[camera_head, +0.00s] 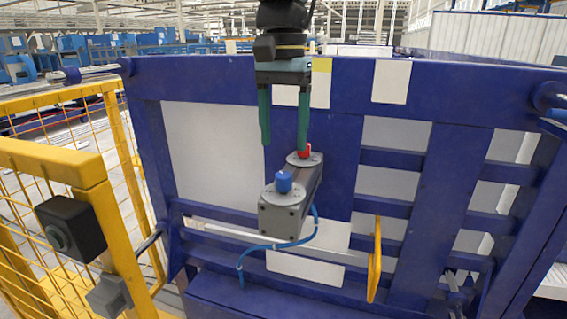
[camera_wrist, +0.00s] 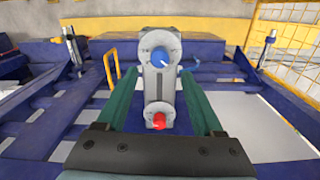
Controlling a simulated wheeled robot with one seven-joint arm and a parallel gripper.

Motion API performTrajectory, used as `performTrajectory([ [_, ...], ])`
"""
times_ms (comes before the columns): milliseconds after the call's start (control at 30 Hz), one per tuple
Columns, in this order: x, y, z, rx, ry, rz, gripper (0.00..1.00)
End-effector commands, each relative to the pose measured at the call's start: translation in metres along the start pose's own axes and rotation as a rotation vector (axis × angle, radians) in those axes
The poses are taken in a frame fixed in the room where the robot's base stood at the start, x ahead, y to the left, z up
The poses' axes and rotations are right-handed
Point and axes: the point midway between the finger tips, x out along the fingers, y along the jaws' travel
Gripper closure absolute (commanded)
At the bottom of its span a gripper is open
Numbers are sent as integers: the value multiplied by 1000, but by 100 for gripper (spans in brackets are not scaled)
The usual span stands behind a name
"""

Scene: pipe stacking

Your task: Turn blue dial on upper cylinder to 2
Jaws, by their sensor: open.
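The blue dial (camera_head: 283,182) sits on a round grey plate at the near end of a grey box-shaped unit (camera_head: 283,221). A red dial (camera_head: 304,151) sits on a similar plate at the far end. In the wrist view the blue dial (camera_wrist: 159,57) is at the top with a light pointer mark, and the red dial (camera_wrist: 159,120) is below it. The scale numbers are too small to read. My gripper (camera_head: 283,147) is open and empty, with its two green fingers pointing down above the unit's far end, close to the red dial. It touches neither dial as far as I can tell.
A large blue metal frame (camera_head: 400,213) stands behind and around the unit. A blue cable (camera_head: 262,247) hangs from the unit. A yellow handle (camera_head: 375,262) stands to the right. A yellow mesh fence (camera_head: 50,163) with a black box (camera_head: 70,226) is at left.

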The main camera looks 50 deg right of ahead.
Motion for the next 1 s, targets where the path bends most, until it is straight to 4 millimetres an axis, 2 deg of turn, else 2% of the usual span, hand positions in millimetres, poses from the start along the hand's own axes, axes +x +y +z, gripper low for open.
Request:
performTrajectory([
  [100, -18, 0, -1, 0, 3, 1, 31],
  [300, -33, 0, 0, 0, -1, 1, 31],
  [1000, -35, 0, 0, 0, -1, 0, 31],
])
